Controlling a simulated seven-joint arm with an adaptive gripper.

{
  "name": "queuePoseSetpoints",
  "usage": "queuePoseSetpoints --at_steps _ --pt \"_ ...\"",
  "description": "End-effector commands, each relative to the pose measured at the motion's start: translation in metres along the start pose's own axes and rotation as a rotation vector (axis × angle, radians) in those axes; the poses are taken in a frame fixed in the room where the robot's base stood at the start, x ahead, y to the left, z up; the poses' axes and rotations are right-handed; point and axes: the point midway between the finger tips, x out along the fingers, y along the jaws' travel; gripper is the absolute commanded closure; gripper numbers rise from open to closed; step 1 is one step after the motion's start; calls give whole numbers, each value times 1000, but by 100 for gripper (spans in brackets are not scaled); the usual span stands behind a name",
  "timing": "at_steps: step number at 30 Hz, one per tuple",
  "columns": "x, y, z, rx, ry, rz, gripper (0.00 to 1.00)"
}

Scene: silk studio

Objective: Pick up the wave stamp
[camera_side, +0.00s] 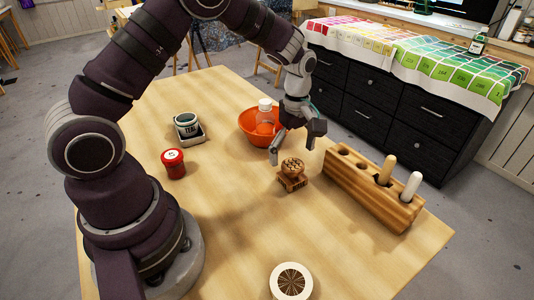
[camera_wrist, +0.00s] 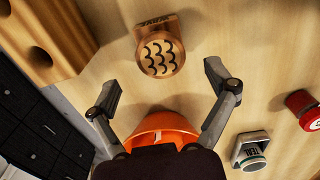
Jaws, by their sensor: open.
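The wave stamp (camera_side: 292,174) is a small wooden block with a round knob, standing upright on the table. In the wrist view, dark wavy lines show on the knob of the wave stamp (camera_wrist: 160,57) and the word WAVE shows on its base. My gripper (camera_side: 294,140) is open and empty, above the table and behind the stamp in the side view. In the wrist view, my gripper's (camera_wrist: 162,85) two fingers are spread wide, with the stamp ahead of them and roughly centred between them. They do not touch it.
A wooden rack (camera_side: 372,186) with holes and two pegs stands right of the stamp. A red-sided pot (camera_side: 174,170), a teal jar on a tray (camera_side: 187,128) and a round white item (camera_side: 291,281) stand around. Bare table lies front-left.

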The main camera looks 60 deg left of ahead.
Motion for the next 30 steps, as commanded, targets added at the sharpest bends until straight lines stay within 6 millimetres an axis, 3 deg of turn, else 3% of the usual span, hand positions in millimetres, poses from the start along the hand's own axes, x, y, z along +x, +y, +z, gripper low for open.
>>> queuePoseSetpoints --at_steps 7,15,30 --pt "45 -3 -2 2 0 -3 15" --pt "50 -3 -2 3 0 0 15" --pt "49 -3 -2 3 0 0 80"
